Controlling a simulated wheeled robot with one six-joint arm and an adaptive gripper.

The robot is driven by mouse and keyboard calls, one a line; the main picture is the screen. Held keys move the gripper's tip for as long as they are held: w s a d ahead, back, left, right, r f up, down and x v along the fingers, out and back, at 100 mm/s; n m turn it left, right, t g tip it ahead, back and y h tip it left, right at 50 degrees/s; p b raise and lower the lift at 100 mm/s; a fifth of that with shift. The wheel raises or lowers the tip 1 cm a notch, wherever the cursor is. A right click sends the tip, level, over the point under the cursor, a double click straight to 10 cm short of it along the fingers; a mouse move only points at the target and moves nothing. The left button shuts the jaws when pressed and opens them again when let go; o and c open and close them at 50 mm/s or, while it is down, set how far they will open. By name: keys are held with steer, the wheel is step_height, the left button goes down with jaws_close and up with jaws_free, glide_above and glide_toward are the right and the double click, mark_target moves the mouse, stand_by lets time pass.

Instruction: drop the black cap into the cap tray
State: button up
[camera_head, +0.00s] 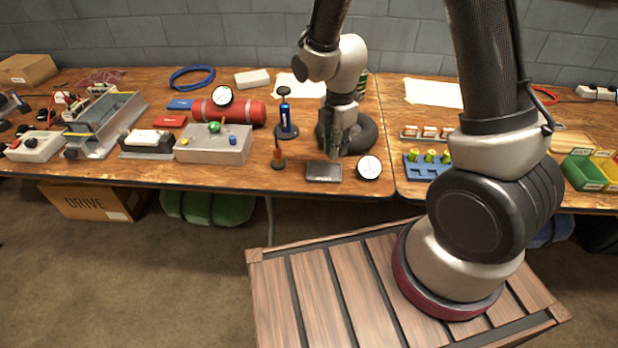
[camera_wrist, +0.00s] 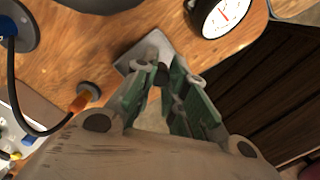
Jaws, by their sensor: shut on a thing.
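The cap tray (camera_head: 323,172) is a small dark grey rectangular tray lying near the front edge of the table. It also shows in the wrist view (camera_wrist: 128,61), partly hidden by my fingers. My gripper (camera_head: 337,154) points down just above and behind the tray in the head view. In the wrist view my gripper (camera_wrist: 161,80) has its fingers closed around a small dark piece, the black cap (camera_wrist: 162,74). The cap appears over the tray's edge area, and its exact height above the tray cannot be told. The cap is not discernible in the head view.
A round white gauge (camera_head: 368,168) lies right of the tray. An orange-handled item on a dark base (camera_head: 278,158) and a blue pump (camera_head: 285,122) stand left. A black ring (camera_head: 366,136) lies behind my gripper. The table's front edge is close to the tray.

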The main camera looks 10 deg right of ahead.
mark_target(330, 171)
steer(key=shift+a+f, duration=0.25)
steer(key=shift+a, duration=0.15)
steer(key=shift+w+f, duration=0.2)
steer(key=shift+w, duration=0.1)
steer(key=shift+f, duration=2.7)
steer(key=o, duration=0.8)
